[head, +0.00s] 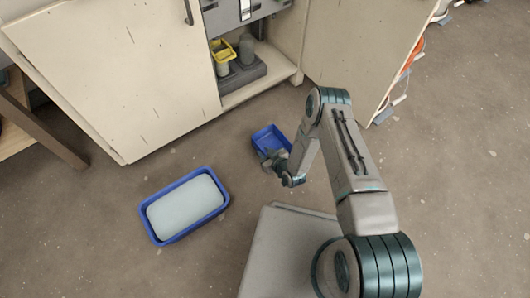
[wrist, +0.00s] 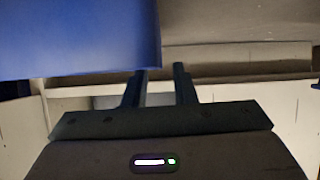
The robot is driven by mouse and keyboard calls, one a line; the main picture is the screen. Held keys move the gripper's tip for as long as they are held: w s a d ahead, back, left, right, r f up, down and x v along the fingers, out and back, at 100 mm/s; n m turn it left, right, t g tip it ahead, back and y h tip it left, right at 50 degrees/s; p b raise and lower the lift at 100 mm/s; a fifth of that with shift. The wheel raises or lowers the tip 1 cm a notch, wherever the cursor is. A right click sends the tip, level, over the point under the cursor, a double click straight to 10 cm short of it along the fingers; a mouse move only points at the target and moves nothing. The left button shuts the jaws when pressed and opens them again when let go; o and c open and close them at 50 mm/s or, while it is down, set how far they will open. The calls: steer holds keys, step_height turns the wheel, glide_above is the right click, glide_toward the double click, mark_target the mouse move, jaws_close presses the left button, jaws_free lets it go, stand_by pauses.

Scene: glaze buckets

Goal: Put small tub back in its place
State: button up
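The small blue tub (head: 270,138) is in front of the open cabinet in the head view, with its open top showing. I cannot tell whether it rests on the floor or hangs just above it. My gripper (head: 268,157) is at the tub's near side. In the wrist view a blue wall (wrist: 75,38) fills the upper left and reaches the left fingertip. My gripper's two fingers (wrist: 161,70) stand a narrow gap apart there. Whether they pinch the tub's rim is not clear.
A larger blue tub (head: 150,222) with pale contents stands on the floor at left. The cabinet (head: 262,92) is open and holds a yellow container (head: 222,50) and grey pieces. A cabinet door (head: 120,75) spreads left. Orange and white cables (head: 408,72) lie at right.

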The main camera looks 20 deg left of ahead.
steer(key=p+v, duration=0.4)
steer(key=v, duration=0.8)
steer(key=shift+r+p, duration=0.2)
steer(key=shift+p, duration=0.15)
steer(key=w+d+r+g+h, duration=0.1)
steer(key=w+d+r+h, duration=0.35)
steer(key=w+r, duration=0.75)
steer(key=d+r+m+g+h, duration=0.1)
steer(key=d+r, duration=0.3)
steer(key=r, duration=0.3)
steer(key=d+r+m+h, duration=0.2)
steer(key=d+r, duration=0.1)
steer(key=r, duration=0.4)
steer(key=d+r+m+g+h, duration=0.1)
steer(key=d+r, duration=0.3)
steer(key=r, duration=0.3)
steer(key=s+d+r+m+g, duration=0.2)
steer(key=s+d+r+m, duration=0.1)
steer(key=s+r, duration=0.6)
steer(key=s+d+r+m+g, duration=0.2)
steer(key=s+r, duration=0.7)
steer(key=s, duration=0.6)
steer(key=shift+d+m+h, duration=0.4)
steer(key=shift+d+h, duration=0.05)
